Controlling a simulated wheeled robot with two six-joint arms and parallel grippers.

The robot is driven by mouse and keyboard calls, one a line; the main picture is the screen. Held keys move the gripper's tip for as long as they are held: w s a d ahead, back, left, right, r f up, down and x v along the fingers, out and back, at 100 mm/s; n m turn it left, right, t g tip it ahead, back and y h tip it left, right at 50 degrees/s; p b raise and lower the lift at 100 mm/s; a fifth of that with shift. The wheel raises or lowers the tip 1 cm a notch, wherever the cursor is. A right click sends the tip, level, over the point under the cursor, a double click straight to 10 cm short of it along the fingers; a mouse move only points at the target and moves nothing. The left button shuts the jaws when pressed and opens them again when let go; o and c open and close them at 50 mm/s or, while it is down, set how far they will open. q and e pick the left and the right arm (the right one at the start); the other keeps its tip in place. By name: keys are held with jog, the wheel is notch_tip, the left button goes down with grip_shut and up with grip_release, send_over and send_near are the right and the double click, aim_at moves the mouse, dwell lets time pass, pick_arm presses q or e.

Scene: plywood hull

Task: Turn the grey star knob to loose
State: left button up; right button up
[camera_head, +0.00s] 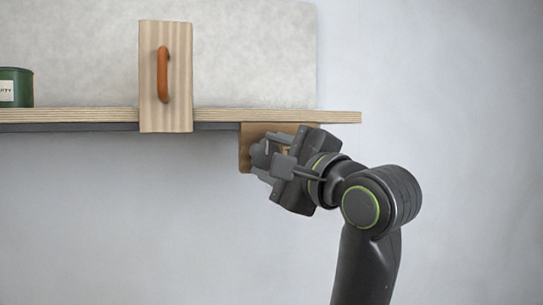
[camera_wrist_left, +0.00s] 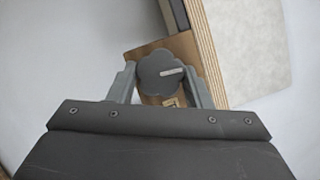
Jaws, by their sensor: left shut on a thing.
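The grey star knob (camera_wrist_left: 162,72) shows in the left wrist view, with a lobed edge and a short pale bar mark on its face. It sits on a brown wooden plate (camera_head: 245,148) under the shelf edge. My left gripper (camera_wrist_left: 160,85) is shut on the knob, one finger on each side of it. In the head view my left gripper (camera_head: 262,158) covers most of the plate and much of the knob. A small printed label (camera_wrist_left: 171,101) on the plate is partly visible below the knob; I cannot read it. My right gripper is not in view.
A plywood shelf (camera_head: 335,116) runs above the gripper, close to it. A wooden panel with an orange handle (camera_head: 163,75) stands at its front edge. A green tin (camera_head: 18,86) is at the far left. The space below the shelf is clear.

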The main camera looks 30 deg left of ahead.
pick_arm(q)
jog(key=shift+r+n, duration=0.1)
jog(key=shift+n, duration=0.6)
jog(key=o, duration=0.6)
jog(key=shift+c, duration=0.2)
jog(key=shift+o, duration=0.2)
jog(key=shift+w, duration=0.1)
jog(key=shift+g, duration=0.3)
